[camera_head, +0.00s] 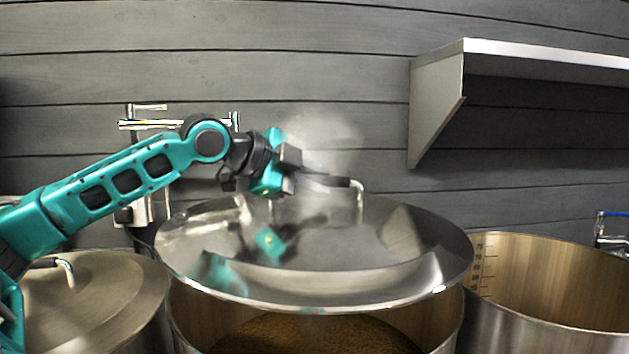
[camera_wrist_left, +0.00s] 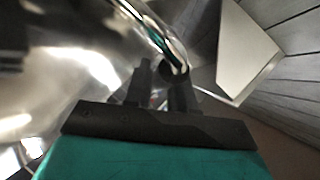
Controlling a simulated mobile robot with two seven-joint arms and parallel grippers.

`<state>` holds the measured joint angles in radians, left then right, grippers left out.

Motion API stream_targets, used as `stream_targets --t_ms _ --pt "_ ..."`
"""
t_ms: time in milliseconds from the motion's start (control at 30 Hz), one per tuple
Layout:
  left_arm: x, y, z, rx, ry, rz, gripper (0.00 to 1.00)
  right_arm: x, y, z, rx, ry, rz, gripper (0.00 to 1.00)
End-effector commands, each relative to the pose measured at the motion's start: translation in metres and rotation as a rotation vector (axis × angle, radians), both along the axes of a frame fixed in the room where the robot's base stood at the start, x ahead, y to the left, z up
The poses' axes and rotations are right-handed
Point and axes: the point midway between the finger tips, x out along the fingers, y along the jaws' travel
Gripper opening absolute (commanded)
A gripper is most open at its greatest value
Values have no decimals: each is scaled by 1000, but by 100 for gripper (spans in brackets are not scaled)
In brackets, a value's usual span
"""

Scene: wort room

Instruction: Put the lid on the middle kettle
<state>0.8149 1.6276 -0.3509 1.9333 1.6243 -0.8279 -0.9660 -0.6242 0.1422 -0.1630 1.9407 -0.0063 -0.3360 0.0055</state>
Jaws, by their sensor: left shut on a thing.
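The shiny steel lid (camera_head: 345,285) is held level or slightly tilted above the middle kettle (camera_head: 440,335), which has brown wort or mash inside. A gap shows between the lid's front edge and the kettle's contents. My left gripper (camera_head: 300,180) is shut on the lid's handle (camera_head: 345,184), above the rear part of the lid. In the left wrist view, the gripper fingers (camera_wrist_left: 165,85) close at the handle bar (camera_wrist_left: 158,35), with the lid's bright surface (camera_wrist_left: 80,70) to the left. The far kettle rim is hidden behind the lid. My right gripper is not in view.
A kettle with a lid (camera_head: 85,300) stands at the left. An open kettle (camera_head: 550,290) with volume marks stands at the right, close to the middle one. A steel shelf (camera_head: 435,105) juts from the back wall. Steam hangs above the lid.

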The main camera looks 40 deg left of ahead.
Motion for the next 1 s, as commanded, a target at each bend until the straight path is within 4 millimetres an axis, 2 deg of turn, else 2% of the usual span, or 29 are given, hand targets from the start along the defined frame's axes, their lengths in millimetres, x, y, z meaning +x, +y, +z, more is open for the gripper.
stream_targets --t_ms 167,700,1000 --pt "0 0 -9 0 -13 0 0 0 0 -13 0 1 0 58" --pt "0 0 -62 0 -15 1 0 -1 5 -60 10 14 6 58" --pt "0 0 -78 1 -14 1 0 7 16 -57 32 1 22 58"
